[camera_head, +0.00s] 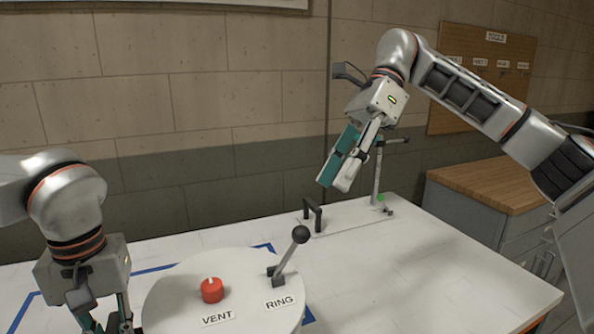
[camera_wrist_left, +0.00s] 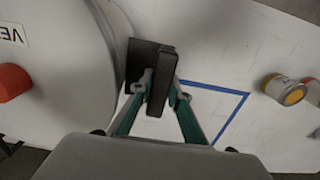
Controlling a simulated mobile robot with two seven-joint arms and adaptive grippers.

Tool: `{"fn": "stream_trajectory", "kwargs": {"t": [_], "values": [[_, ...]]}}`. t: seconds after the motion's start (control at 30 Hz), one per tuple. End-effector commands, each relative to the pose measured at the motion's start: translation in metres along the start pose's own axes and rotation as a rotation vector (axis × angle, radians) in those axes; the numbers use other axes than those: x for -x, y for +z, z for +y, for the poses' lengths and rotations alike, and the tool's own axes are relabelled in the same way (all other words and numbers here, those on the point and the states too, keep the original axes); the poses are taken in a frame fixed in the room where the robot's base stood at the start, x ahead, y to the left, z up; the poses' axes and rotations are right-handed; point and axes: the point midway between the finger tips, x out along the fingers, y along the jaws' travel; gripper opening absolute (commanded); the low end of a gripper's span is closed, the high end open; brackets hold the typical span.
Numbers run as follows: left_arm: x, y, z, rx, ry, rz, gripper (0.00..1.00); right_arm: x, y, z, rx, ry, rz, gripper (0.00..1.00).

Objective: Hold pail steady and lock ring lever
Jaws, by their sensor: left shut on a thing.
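The pail (camera_head: 180,300) has a round white lid with a red VENT knob (camera_head: 212,290) and a ring lever (camera_head: 290,255) with a dark ball on top. The lever stands up, tilted to the right, behind the RING label. In the left wrist view, the pail's rim (camera_wrist_left: 115,30) is at the left. There my left gripper (camera_wrist_left: 158,85) is shut on a black handle (camera_wrist_left: 162,60) beside the pail's wall. In the head view this grip is below the frame. My right gripper (camera_head: 335,183) is in the air behind and above the lever, apart from it; its finger gap is unclear.
A fixture with a black handle (camera_head: 313,214) and an upright post (camera_head: 378,170) stands at the table's back. Blue tape (camera_wrist_left: 235,93) marks the table by the pail. A can (camera_wrist_left: 285,90) shows in the left wrist view. The table's right side (camera_head: 440,270) is clear.

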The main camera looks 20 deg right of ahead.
Motion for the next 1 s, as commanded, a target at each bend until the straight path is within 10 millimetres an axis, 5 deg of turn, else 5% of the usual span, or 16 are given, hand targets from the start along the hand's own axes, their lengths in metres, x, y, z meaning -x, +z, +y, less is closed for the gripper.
{"fn": "stream_trajectory", "kwargs": {"t": [0.2, 0.23, 0.3, 0.67, 1.0], "values": [[0.0, 0.0, 0.001, -0.001, 0.001, 0.0, 0.0, 0.0, 0.0, 0.0, 0.0, 0.0, 0.0, 0.38], [0.0, 0.0, 0.001, -0.001, 0.001, 0.0, 0.22, 0.0, 0.0, 0.0, 0.0, 0.0, 0.0, 0.38], [0.0, 0.0, 0.001, -0.001, 0.001, 0.0, 0.36, 0.0, 0.0, 0.0, 0.0, 0.0, 0.0, 0.38], [0.004, 0.0, 0.0, 0.0, 0.001, 0.001, 0.36, 0.0, 0.0, 0.0, 0.0, -0.001, 0.0, 0.38], [0.062, -0.001, 0.001, 0.002, 0.002, 0.004, 0.36, 0.0, 0.0, 0.0, 0.0, -0.001, 0.0, 0.38]]}}
